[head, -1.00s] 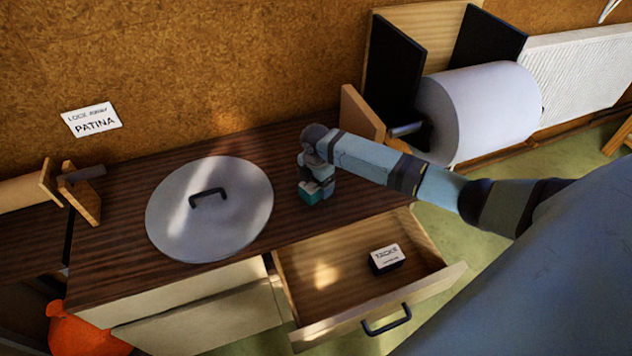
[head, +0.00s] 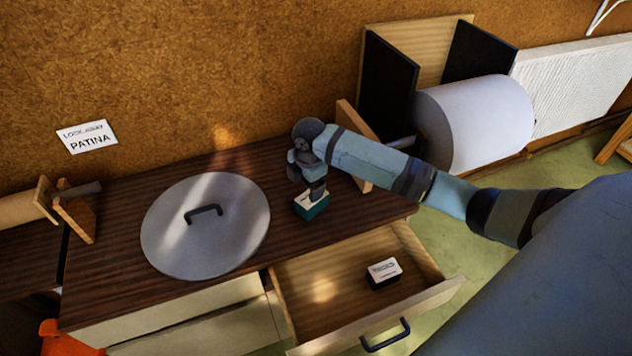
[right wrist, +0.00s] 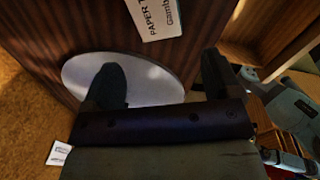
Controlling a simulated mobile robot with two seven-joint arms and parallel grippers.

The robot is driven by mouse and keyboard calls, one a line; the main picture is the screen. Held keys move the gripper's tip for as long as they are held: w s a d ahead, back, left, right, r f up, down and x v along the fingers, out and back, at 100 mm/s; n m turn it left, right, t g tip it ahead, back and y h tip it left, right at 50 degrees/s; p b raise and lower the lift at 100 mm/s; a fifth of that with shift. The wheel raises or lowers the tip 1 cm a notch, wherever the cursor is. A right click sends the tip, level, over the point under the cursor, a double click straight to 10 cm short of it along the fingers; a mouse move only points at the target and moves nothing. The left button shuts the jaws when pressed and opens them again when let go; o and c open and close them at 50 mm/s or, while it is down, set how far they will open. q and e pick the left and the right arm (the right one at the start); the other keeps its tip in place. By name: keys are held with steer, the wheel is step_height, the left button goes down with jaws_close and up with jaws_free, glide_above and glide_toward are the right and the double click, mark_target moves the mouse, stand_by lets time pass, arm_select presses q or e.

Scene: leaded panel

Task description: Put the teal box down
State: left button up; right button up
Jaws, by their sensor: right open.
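The teal box (head: 313,209) stands on the dark wooden worktop (head: 290,165), right of the round grey lid, and its pale labelled top shows. In the right wrist view its white label (right wrist: 160,17) shows at the top edge, beyond my fingertips. My right gripper (head: 316,188) is just above the box, pointing down. In the right wrist view its two fingers (right wrist: 160,65) are spread, with nothing between them.
The round grey lid (head: 206,240) with a black handle lies left of the box. An open drawer (head: 330,310) below the worktop holds a small white-topped black box (head: 383,273). A wooden upright (head: 352,140) and a large white roll (head: 475,120) are to the right.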

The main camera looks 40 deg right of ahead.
steer(key=s+a+f+m, duration=0.1)
steer(key=a+f, duration=0.1)
steer(key=s+a+f+m+t+y, duration=0.1)
steer(key=s+a+f, duration=0.3)
steer(key=f, duration=0.1)
steer(key=shift+a+m+t+y, duration=0.3)
steer(key=shift+a+m+t, duration=0.05)
steer(key=shift+m+t, duration=0.05)
steer(key=s+a+f+m+t+y, duration=0.1)
steer(key=s+a+f+m+t, duration=0.2)
steer(key=s+a+f+m, duration=0.25)
steer(key=s+a+r+m+t, duration=0.2)
steer(key=s+m+t, duration=0.3)
steer(key=s, duration=1)
steer(key=shift+a+m, duration=0.15)
steer(key=shift+m, duration=1.1)
steer(key=shift+s, duration=0.1)
